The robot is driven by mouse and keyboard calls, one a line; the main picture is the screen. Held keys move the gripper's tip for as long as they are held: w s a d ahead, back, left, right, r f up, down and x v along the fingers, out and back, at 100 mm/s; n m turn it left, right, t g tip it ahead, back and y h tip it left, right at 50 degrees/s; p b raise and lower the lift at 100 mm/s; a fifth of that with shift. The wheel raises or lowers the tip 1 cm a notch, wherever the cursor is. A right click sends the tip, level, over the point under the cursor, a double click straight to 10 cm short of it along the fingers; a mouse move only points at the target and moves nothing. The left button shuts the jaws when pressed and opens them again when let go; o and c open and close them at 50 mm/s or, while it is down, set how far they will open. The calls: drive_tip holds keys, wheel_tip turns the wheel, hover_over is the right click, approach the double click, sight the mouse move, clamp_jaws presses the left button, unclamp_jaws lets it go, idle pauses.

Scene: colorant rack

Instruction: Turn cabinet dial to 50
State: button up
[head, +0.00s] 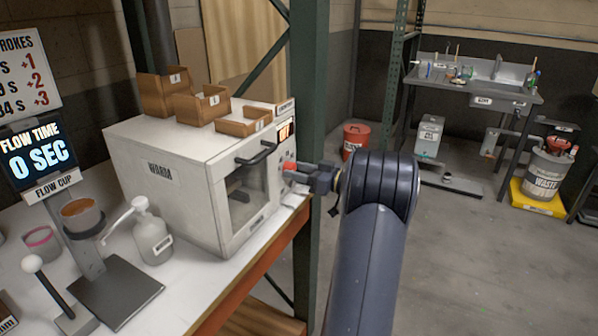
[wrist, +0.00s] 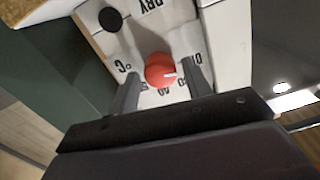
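The white cabinet (head: 165,180), labelled WARM, stands on the bench with its glass door shut. A small orange-lit display (head: 286,132) at its upper right seems to read OFF. The red dial (head: 289,166) is on the right side of its front, and my gripper (head: 301,173) is right at it. In the wrist view the round red dial (wrist: 160,70) lies between the two fingers of my gripper (wrist: 162,82), with a gap on each side. The fingers are open. A white mark on the dial points to the right in that view. The printed numbers around it are partly hidden.
A black knob (wrist: 110,18) sits near the dial on the panel. The door handle (head: 257,153) juts out left of my gripper. A green rack post (head: 308,110) stands just behind it. Brown boxes (head: 200,104) sit on the cabinet. The floor at right is open.

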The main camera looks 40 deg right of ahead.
drive_tip(key=c, duration=0.8)
drive_tip(key=shift+o, duration=0.2)
